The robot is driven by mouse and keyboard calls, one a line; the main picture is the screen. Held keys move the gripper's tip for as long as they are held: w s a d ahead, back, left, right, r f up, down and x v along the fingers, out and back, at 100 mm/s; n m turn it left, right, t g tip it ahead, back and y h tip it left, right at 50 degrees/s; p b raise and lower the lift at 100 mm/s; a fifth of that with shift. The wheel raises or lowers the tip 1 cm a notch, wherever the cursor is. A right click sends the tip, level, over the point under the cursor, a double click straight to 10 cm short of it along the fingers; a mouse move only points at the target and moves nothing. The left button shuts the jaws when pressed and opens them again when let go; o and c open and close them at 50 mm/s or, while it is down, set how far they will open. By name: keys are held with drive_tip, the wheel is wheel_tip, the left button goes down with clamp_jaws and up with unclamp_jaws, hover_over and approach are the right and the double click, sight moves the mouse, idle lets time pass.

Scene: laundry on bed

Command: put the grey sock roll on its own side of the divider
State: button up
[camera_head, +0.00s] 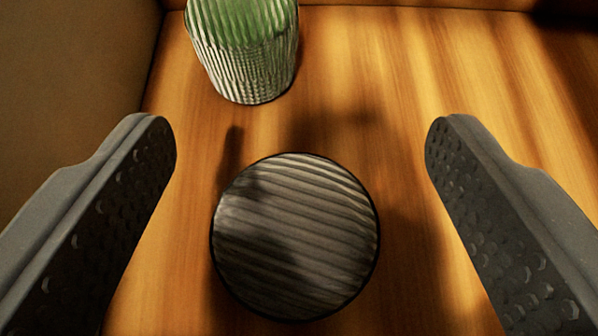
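The grey sock roll (295,238) is a dark grey, ribbed round shape, seen from above in the lower middle of the picture. It appears to stand on the orange-brown wooden surface. My gripper (300,140) is open, with one dark, dimpled finger on each side of the roll. There is a clear gap between the roll and each finger, and neither finger touches it. No divider can be made out for certain in this view.
A green and white ribbed roll (243,55) stands behind the grey one, at the top left, partly cut off by the picture edge. A brown wall (75,75) rises at the left, and another edge (420,5) runs along the top. The wood at the right is bare.

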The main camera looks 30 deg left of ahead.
drive_tip(key=shift+r, duration=0.15)
drive_tip(key=shift+r, duration=0.6)
drive_tip(key=p+v, duration=0.3)
drive_tip(key=v, duration=0.8)
drive_tip(key=shift+d+p, duration=0.1)
drive_tip(key=shift+p, duration=0.3)
drive_tip(key=shift+s+d+r, duration=0.1)
drive_tip(key=shift+s+d, duration=0.1)
drive_tip(key=shift+s, duration=0.15)
